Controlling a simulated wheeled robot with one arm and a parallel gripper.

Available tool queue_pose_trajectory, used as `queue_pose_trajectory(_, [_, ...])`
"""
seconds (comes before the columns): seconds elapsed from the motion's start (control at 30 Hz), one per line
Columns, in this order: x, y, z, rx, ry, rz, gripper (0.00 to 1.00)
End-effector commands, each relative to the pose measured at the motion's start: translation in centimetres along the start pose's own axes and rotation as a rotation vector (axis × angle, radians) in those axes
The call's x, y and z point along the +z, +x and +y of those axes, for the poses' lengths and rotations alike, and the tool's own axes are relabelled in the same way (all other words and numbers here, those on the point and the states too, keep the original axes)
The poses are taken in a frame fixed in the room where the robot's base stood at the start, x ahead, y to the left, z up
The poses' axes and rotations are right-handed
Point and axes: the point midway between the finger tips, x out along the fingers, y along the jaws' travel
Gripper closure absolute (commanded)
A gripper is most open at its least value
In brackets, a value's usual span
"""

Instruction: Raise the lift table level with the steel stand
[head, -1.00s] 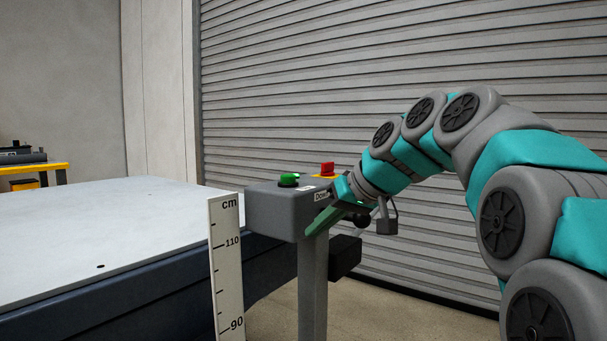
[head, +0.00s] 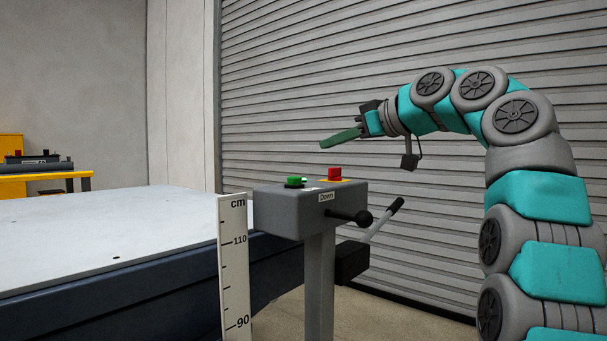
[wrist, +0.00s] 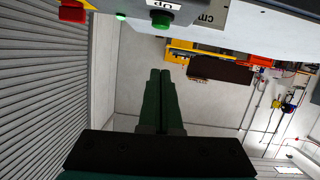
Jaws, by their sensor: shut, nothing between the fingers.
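The table with a pale flat top (head: 110,235) and dark blue sides fills the left of the head view; its lifting parts are out of view. A grey control box (head: 280,212) on a post stands at its right corner. It carries a green button (head: 296,182), a red button (head: 334,174), a "Down" label and a black ball-ended lever (head: 362,217). My gripper (head: 323,144) is shut and empty, in the air above the box. In the wrist view my shut fingers (wrist: 160,74) show below the green button (wrist: 162,18) and an "UP" label. I cannot pick out the steel stand.
A white cm scale (head: 232,270), marked 110 and 90, stands upright in front of the table. A second handle (head: 385,220) rises from a dark box on the post. A yellow bench (head: 45,177) stands far left. A grey roller shutter (head: 300,90) closes the back.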

Motion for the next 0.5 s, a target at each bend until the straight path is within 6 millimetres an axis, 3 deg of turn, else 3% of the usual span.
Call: queue_pose_trajectory(0.5, [-0.69,-0.35,-0.14,-0.002,-0.056,0.029,1.0])
